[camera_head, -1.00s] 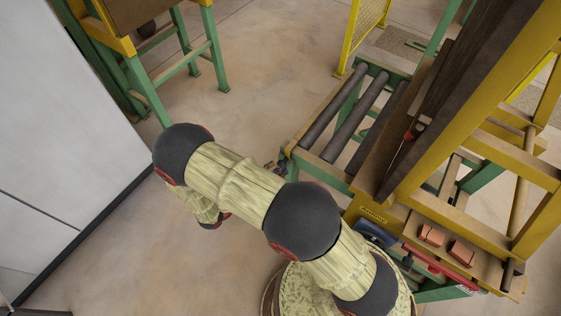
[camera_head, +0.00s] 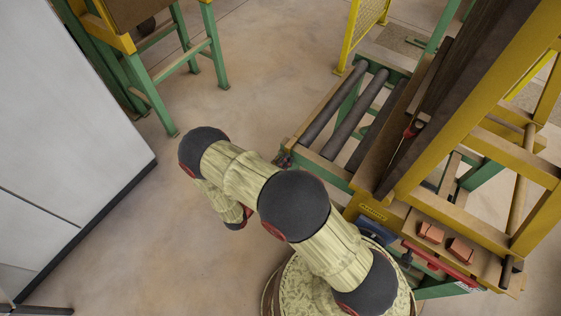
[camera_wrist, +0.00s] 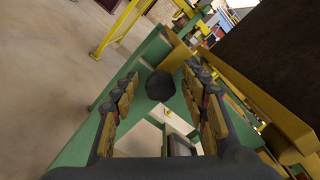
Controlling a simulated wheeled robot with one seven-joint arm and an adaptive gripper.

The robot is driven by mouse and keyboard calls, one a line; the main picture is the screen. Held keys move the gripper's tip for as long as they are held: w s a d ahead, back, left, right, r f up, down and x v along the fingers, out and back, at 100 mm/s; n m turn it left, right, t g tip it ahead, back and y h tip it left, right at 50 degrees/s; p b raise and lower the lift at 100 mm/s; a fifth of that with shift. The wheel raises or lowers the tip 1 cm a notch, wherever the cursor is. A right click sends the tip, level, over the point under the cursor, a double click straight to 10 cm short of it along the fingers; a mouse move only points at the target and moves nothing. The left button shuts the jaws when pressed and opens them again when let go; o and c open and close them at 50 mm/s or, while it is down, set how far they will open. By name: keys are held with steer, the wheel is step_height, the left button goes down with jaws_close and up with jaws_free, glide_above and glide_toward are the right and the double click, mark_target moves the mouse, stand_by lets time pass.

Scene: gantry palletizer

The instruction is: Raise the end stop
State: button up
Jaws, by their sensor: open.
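No part shows clearly as the end stop. In the wrist view a dark, rounded knob (camera_wrist: 160,86) stands at a green frame (camera_wrist: 85,140), between the two fingers of my gripper (camera_wrist: 162,78). The fingers are open, with yellow pads on either side of the knob; I cannot tell whether they touch it.
A yellow gantry frame (camera_head: 470,100) rises right of the conveyor. A green-legged stand (camera_head: 150,90) and a white cabinet (camera_head: 60,150) are at left. Floor between is clear.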

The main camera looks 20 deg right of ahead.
steer(key=shift+w+d, duration=0.1)
steer(key=shift+d, duration=0.05)
steer(key=shift+c, duration=0.8)
jaws_close()
